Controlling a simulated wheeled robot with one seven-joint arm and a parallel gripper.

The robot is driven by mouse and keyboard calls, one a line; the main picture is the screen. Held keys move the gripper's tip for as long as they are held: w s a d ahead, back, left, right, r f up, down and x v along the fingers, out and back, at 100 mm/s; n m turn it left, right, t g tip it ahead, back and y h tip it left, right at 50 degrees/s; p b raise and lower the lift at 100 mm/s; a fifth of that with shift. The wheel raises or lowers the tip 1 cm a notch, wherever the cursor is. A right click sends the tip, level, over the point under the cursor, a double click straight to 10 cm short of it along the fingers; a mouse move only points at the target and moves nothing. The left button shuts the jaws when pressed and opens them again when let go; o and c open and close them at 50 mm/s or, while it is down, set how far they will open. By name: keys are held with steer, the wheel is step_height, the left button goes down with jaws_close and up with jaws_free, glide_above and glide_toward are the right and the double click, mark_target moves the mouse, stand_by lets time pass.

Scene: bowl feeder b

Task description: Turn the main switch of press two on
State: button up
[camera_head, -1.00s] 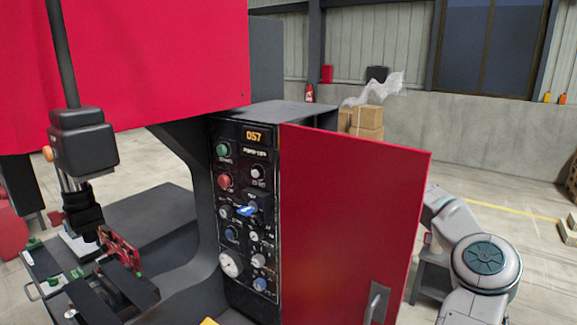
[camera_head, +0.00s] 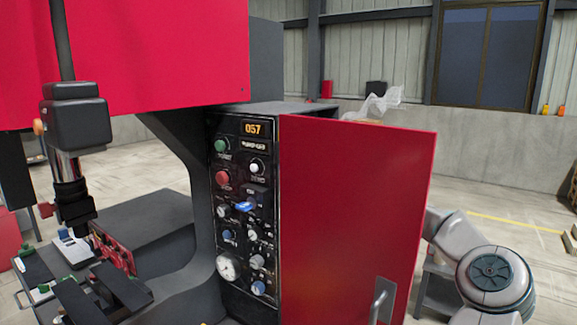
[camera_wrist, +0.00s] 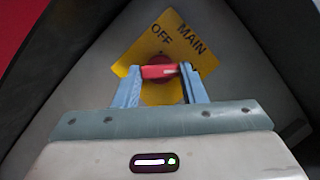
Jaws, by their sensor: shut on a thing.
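In the wrist view, the main switch has a red handle (camera_wrist: 159,71) on a yellow plate (camera_wrist: 137,54) marked "OFF" and "MAIN". The plate looks tilted in this view. My gripper (camera_wrist: 160,73) is shut on the red handle, with one pale blue finger at each end of it. The handle lies roughly level across the picture, and the lower part of the plate is partly hidden by my gripper. In the head view, the press is red and dark grey, with a control panel (camera_head: 241,205) under a display reading "057". The switch and my gripper do not show there.
A red cabinet door (camera_head: 345,210) with a metal handle (camera_head: 380,302) stands open right of the panel, in front of part of my arm. Dark walls flank the switch plate in the wrist view. A tooling fixture (camera_head: 85,280) sits at the left. Open floor lies at the right.

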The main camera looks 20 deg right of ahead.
steer(key=shift+f+m, duration=0.1)
steer(key=shift+m, duration=0.6)
steer(key=shift+t+b, duration=0.3)
steer(key=o, duration=1)
steer(key=b+v, duration=0.3)
steer(key=v, duration=1)
steer(key=shift+s+d+f, duration=0.1)
steer(key=shift+s+d, duration=0.1)
steer(key=shift+s, duration=0.15)
